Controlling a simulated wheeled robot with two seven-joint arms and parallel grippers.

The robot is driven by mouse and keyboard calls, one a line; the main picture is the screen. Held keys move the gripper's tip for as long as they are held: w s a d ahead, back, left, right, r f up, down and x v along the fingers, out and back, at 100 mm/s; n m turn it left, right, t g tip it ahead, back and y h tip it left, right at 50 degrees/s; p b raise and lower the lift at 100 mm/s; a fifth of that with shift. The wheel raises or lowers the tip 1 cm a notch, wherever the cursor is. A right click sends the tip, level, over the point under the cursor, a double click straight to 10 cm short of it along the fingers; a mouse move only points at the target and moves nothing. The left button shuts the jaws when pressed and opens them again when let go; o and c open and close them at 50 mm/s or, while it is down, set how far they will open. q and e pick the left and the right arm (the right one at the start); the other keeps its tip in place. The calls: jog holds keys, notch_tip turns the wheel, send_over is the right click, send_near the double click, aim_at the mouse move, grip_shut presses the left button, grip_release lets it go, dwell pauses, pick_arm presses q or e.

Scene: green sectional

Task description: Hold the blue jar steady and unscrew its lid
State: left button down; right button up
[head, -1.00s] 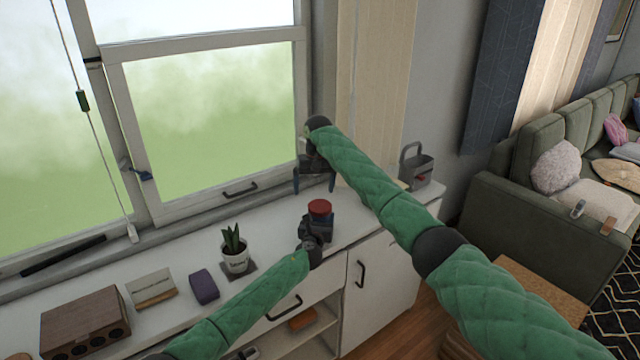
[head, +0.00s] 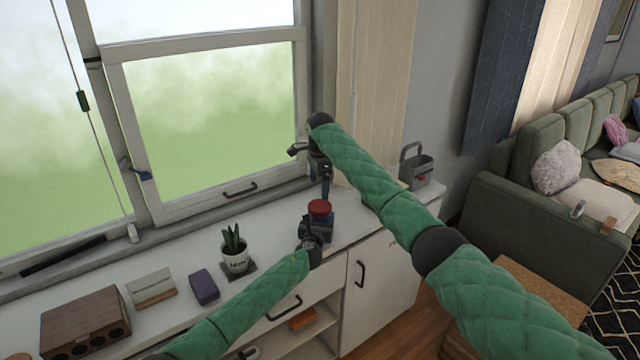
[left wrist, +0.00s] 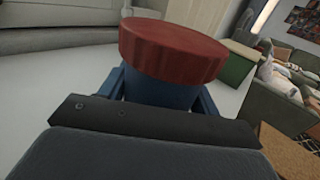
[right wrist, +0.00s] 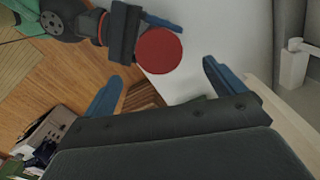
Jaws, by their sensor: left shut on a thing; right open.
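The blue jar with its red lid (head: 319,207) stands on the white cabinet top, near its front edge. In the left wrist view the red lid (left wrist: 174,47) sits on the blue jar body (left wrist: 160,90), between the blue fingers. My left gripper (head: 318,228) is shut on the jar body below the lid. My right gripper (head: 325,186) is open and empty above and just behind the lid, pointing down. In the right wrist view the lid (right wrist: 159,51) shows from above, beyond the open fingertips (right wrist: 162,74) and not between them. Most of the jar body is hidden in the head view.
A potted plant (head: 235,252), a purple block (head: 204,287) and a wooden box (head: 85,322) stand left on the cabinet top (head: 265,275). A grey caddy (head: 416,168) stands at the right end. The window is close behind.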

aim_at(320, 205)
jog(key=m, duration=0.5)
jog(key=shift+d+m, duration=0.15)
jog(key=shift+m, duration=0.15)
jog(key=m, duration=0.4)
jog(key=shift+m, duration=0.3)
jog(key=shift+f, duration=4)
